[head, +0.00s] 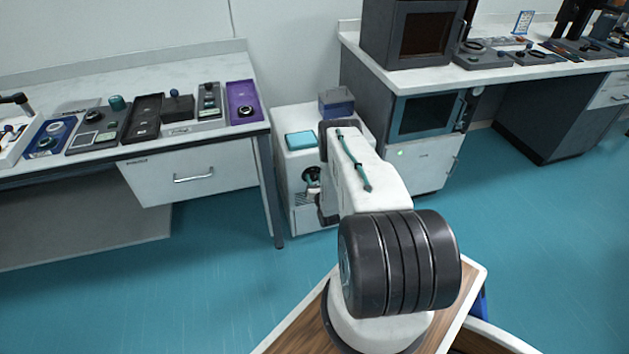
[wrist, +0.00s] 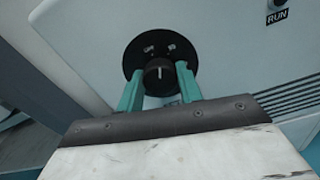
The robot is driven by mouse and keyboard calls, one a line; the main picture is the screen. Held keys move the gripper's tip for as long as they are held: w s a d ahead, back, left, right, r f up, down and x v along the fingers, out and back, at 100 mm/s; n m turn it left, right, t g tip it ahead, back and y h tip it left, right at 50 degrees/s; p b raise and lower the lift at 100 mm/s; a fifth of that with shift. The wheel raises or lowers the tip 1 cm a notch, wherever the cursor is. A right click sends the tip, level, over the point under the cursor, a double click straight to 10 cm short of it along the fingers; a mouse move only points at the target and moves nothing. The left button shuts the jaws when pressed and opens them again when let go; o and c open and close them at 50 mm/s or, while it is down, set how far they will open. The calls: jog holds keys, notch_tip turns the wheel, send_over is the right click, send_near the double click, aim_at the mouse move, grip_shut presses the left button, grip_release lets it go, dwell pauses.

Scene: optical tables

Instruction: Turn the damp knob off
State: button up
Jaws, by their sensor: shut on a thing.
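The knob (wrist: 159,75) is a small black dial with a pale pointer line. It sits on a round black plate (wrist: 146,46) with small pale marks above it, on the front of a white cabinet. In the wrist view my gripper (wrist: 160,80) has its two teal fingers on either side of the knob, shut on it. The pointer line stands close to upright in that picture. In the head view my arm reaches to the white cabinet (head: 297,175), and the knob is mostly hidden behind the arm and gripper. The label wording on the plate is too small to read.
A "RUN" label (wrist: 277,17) and dark vent slots (wrist: 290,98) are on the cabinet's face.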

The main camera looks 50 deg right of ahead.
dwell(0.4)
jog(key=o, duration=1)
jog(key=shift+v, duration=3.9)
jog(key=shift+d, duration=0.1)
